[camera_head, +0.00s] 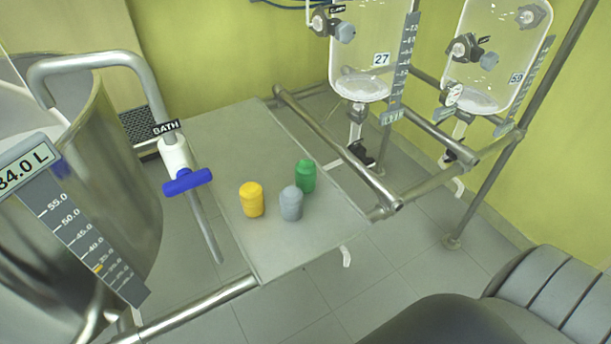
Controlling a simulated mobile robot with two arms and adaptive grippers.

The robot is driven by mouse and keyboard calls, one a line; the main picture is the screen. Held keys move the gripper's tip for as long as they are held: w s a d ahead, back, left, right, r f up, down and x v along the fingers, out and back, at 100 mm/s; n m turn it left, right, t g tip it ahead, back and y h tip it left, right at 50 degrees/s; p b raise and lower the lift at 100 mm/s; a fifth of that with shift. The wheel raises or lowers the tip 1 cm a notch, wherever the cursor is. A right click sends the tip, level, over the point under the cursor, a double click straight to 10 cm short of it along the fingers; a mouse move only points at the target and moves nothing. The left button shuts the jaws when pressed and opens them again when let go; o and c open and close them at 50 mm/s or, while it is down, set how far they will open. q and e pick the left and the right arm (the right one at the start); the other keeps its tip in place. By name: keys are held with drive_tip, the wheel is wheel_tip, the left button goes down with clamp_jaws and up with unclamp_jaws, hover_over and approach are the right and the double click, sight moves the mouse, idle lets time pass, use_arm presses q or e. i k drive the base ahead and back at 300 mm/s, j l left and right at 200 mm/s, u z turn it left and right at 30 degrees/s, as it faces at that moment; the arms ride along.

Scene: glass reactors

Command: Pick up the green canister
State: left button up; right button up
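The green canister (306,175) stands upright on a grey table (225,152), toward its right side. A grey canister (291,204) stands just in front of it and to its left, covering a little of its lower edge. A yellow canister (252,199) stands further left. Neither gripper shows in the head view. A dark, ribbed part at the lower right seems to be my own arm, well apart from the canisters.
A steel vessel (125,170) with a BATH tap and blue handle (187,181) stands left of the table. Two glass reactors, 27 (362,50) and 59 (492,60), hang in a pipe frame (335,140) behind right. The table's back left is clear.

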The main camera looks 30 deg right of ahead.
sight(306, 170)
drive_tip(key=k+l+u, duration=0.25)
drive_tip(key=k, duration=0.2)
drive_tip(key=k+l+u, duration=0.2)
drive_tip(key=k, duration=0.25)
